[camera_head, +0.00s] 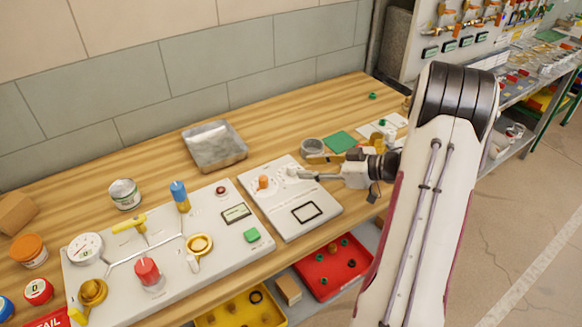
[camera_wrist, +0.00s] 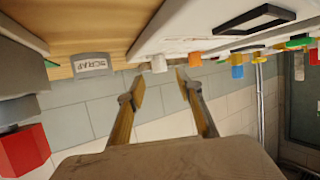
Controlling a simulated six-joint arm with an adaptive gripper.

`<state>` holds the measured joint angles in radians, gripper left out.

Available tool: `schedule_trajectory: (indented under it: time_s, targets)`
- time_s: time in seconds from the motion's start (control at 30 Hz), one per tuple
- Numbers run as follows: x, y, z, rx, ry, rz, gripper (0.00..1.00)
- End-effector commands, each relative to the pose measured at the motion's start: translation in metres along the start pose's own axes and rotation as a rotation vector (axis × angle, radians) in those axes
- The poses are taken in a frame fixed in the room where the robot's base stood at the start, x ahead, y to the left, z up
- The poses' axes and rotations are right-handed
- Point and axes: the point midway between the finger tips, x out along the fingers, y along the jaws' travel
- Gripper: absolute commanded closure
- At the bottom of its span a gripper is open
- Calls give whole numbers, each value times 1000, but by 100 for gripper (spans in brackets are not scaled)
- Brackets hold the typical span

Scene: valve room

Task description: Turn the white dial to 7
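The white dial (camera_head: 292,170) is a small knob near the back edge of the smaller light panel (camera_head: 262,209). In the wrist view the white dial (camera_wrist: 159,64) stands out from the panel face, in line with the gap between my fingertips. Its marks and setting are too small to read. My gripper (camera_head: 303,174) is at the dial, reaching in from the right. In the wrist view my gripper (camera_wrist: 159,80) is open, one finger to each side of the dial, with visible gaps. I cannot tell whether the fingertips reach past its front.
An orange knob (camera_head: 263,182) sits left of the dial, and a black-framed window (camera_head: 306,212) is in front. A larger panel (camera_head: 216,257) with several valves lies to the left. A metal tray (camera_head: 214,146) stands behind. A tape roll (camera_head: 312,146) and green sheet (camera_head: 340,141) lie behind my gripper.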

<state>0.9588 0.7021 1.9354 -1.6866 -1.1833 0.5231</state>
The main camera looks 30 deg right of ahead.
Motion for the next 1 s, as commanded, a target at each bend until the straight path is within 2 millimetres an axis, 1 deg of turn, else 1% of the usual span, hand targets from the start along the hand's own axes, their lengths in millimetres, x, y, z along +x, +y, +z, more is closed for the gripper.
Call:
schedule_trajectory:
  time_s: [0.4, 0.6, 0.77, 1.0]
  targets:
    - [46, -1, 0, 0, 0, -2, 64]
    - [63, 0, 0, -1, 0, -1, 64]
    - [69, 0, 0, 0, 0, 1, 64]
    - [70, 0, 0, 0, 0, 1, 64]
